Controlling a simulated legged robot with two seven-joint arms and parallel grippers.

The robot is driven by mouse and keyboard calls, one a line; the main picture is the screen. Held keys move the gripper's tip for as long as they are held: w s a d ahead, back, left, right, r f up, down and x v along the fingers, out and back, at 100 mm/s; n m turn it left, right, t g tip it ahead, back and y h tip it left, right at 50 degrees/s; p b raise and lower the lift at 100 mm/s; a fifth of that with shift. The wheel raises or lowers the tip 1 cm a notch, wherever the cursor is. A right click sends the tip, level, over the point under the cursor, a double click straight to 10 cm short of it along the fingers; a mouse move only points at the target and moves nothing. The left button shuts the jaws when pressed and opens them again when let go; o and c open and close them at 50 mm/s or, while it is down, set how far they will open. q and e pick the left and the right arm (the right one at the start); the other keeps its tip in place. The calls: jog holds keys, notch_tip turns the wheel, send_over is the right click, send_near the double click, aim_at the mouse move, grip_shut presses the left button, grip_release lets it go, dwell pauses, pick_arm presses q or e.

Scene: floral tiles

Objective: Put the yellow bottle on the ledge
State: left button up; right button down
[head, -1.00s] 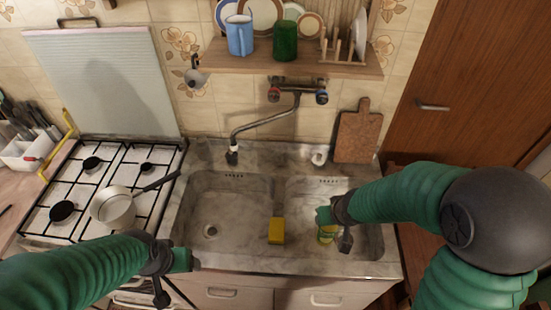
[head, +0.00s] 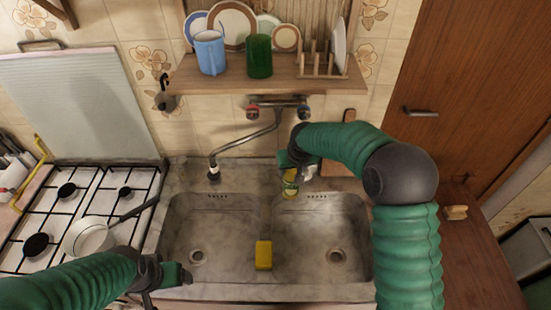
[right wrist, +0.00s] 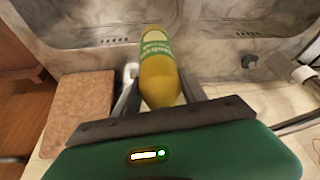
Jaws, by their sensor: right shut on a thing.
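The yellow bottle (head: 290,184), with a green and pale label, is over the sink's rear marble ledge (head: 238,178), behind the two basins. In the right wrist view the bottle (right wrist: 158,72) lies between the two fingers of my right gripper (right wrist: 155,90). My right gripper (head: 293,168) is shut on it in the head view, and partly covers its upper part. I cannot tell whether the bottle's base touches the ledge. My left gripper (head: 178,275) is low at the left basin's front corner, apart from the bottle; its jaws are not clear.
A small white object (right wrist: 130,76) is close beside the bottle. A cutting board (right wrist: 78,105) leans at the wall. The tap (head: 245,143) is left of the bottle. A wooden shelf (head: 225,82) with dishes hangs above. A yellow sponge (head: 263,255) sits between the basins.

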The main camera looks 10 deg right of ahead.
jog(key=w+a+f+p, duration=0.3)
jog(key=w+a+f, duration=0.1)
jog(key=w, duration=0.5)
jog(key=shift+a+p, duration=0.4)
jog(key=c, duration=0.9)
grip_release()
jog(key=shift+o, duration=1.3)
jog(key=shift+d, duration=0.15)
pick_arm(q)
jog(key=v, duration=0.4)
jog(key=shift+w+a+r, duration=0.25)
jog(key=shift+a, duration=0.1)
pick_arm(e)
jog(key=shift+d, duration=0.25)
